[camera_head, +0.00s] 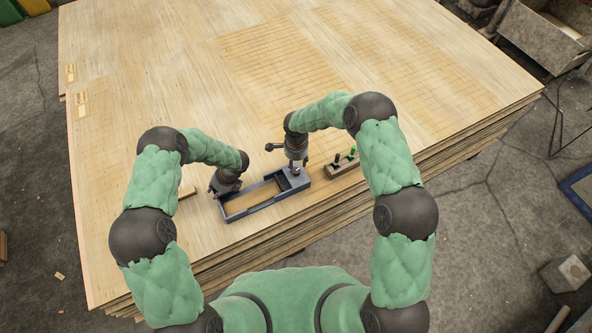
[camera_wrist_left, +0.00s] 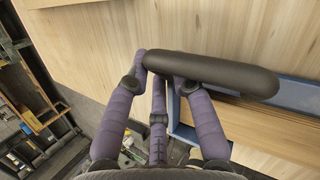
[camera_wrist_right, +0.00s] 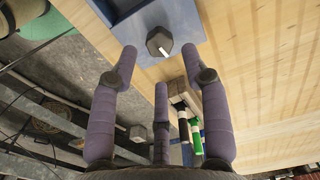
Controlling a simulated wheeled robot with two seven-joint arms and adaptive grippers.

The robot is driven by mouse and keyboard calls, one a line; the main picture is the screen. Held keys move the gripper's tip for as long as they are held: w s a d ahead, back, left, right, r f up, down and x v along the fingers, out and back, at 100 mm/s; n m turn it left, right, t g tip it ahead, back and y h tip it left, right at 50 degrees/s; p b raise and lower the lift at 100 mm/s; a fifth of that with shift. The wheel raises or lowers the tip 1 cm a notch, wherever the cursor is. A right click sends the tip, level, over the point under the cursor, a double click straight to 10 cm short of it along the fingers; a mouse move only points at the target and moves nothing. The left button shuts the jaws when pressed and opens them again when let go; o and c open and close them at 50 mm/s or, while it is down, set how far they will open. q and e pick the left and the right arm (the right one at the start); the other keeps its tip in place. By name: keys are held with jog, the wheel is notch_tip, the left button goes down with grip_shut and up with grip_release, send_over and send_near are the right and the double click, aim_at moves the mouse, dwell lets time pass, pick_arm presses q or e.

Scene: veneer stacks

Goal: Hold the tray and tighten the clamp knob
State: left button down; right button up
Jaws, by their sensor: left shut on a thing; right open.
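The blue-grey tray (camera_head: 237,215) lies on the veneer stack near its front edge, and its frame also shows in the left wrist view (camera_wrist_left: 176,105). My left gripper (camera_head: 217,190) is shut on the tray's dark rounded handle (camera_wrist_left: 225,76) at the tray's left end. The clamp knob (camera_wrist_right: 159,42), dark and six-sided with a white mark, sits on the tray's right end in the right wrist view. My right gripper (camera_head: 296,167) is open above that end. Its fingers (camera_wrist_right: 163,75) are spread around the knob's near side, and I see no contact.
A wooden block (camera_head: 343,168) with black and green pegs stands right of the tray. The pegs show close to my right fingers in the right wrist view (camera_wrist_right: 190,125). The veneer stack (camera_head: 180,90) is clear behind the tray. Its front edge drops to a concrete floor.

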jog(key=shift+r, duration=0.5)
notch_tip(320, 180, up, 7)
dwell(0.7)
jog(key=shift+r, duration=0.1)
notch_tip(320, 180, up, 7)
send_over(296, 170)
jog(key=shift+s, duration=0.1)
dwell(0.8)
pick_arm(q)
jog(key=c, duration=1)
grip_release()
